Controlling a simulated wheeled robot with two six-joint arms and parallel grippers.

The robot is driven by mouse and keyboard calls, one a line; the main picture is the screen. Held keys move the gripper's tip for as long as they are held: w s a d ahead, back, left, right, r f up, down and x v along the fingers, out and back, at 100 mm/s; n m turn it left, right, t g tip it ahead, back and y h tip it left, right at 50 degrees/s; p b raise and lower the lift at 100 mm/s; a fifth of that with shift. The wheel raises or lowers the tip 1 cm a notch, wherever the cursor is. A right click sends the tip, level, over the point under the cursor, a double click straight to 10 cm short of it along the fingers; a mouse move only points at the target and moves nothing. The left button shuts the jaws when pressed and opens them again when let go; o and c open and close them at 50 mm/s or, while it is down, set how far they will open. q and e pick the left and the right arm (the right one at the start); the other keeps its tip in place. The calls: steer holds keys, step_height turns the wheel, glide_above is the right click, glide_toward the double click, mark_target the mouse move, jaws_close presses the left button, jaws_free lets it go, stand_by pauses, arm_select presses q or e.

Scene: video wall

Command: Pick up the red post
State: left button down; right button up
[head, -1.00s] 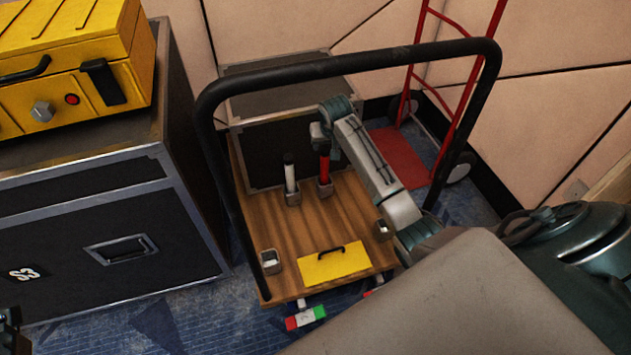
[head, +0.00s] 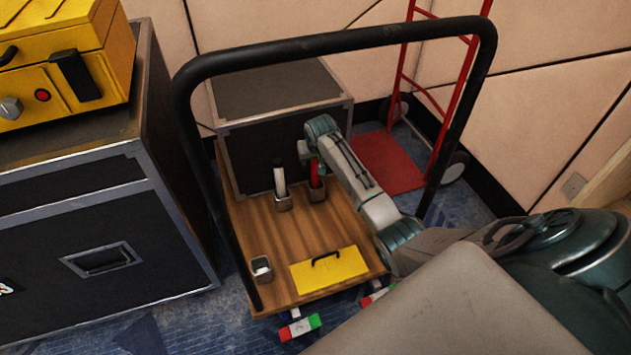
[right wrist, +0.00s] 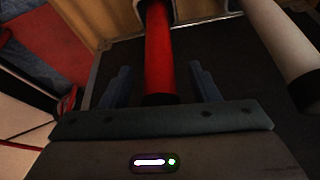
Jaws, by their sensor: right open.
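The red post (head: 316,184) stands upright in a small square holder (head: 315,195) toward the back of the wooden cart deck. My right gripper (head: 308,152) is at the post's upper part, which it partly hides in the head view. In the right wrist view, the red post (right wrist: 158,50) with its dark end lies between the two open fingers of my right gripper (right wrist: 160,85), with gaps on both sides. A white post with a dark top (head: 280,181) stands in its own holder just left of the red one. My left gripper is not seen.
A black cart handle (head: 335,41) arches over the deck (head: 240,222). A black case (head: 275,95) stands behind the posts. A yellow plate (head: 330,270) and an empty holder (head: 262,268) are at the deck's front. A red hand truck (head: 390,160) stands behind at right.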

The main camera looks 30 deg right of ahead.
jaws_close()
steer(key=shift+r, duration=0.15)
